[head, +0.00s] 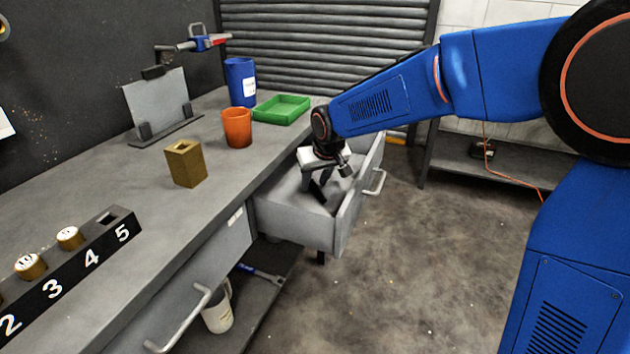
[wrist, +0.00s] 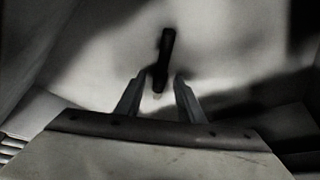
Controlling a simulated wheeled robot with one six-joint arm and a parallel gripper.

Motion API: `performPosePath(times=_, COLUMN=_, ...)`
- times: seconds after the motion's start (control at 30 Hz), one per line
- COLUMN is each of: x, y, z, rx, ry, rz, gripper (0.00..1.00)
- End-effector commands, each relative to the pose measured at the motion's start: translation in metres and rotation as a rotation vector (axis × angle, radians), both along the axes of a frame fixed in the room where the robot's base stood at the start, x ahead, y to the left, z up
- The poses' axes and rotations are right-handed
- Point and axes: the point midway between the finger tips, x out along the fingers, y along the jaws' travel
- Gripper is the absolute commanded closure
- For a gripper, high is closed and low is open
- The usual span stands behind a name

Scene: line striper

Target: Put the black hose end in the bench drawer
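The bench drawer (head: 290,222) is pulled out from the grey bench in the head view. My gripper (head: 322,184) reaches down into it. In the wrist view the two fingers of my gripper (wrist: 160,84) stand apart, with a gap on each side of the black hose end (wrist: 165,48). The hose end is a short dark stick shape over a pale surface that looks like the drawer floor. Its near end lies between the fingertips and its far end points away. In the head view a dark shape is under my gripper, but I cannot tell whether it is the hose end.
On the bench top (head: 120,215) stand an orange cup (head: 237,128), a blue cup (head: 241,82), a green tray (head: 281,108), a brass block (head: 186,163) and a numbered rack (head: 70,270). A lower shelf holds a white mug (head: 218,312). Open floor lies right of the drawer.

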Motion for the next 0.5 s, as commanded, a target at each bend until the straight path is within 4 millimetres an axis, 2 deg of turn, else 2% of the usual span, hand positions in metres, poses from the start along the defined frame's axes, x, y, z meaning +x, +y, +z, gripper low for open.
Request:
performPosePath(times=0.13, x=0.0, y=0.0, z=0.002, rx=0.0, ry=0.0, rz=0.0, gripper=0.65)
performPosePath(times=0.27, x=-0.004, y=-0.002, z=0.012, rx=0.001, ry=-0.003, rz=0.0, gripper=0.65)
performPosePath(times=0.5, x=-0.021, y=-0.01, z=0.051, rx=0.002, ry=-0.003, rz=0.0, gripper=0.65)
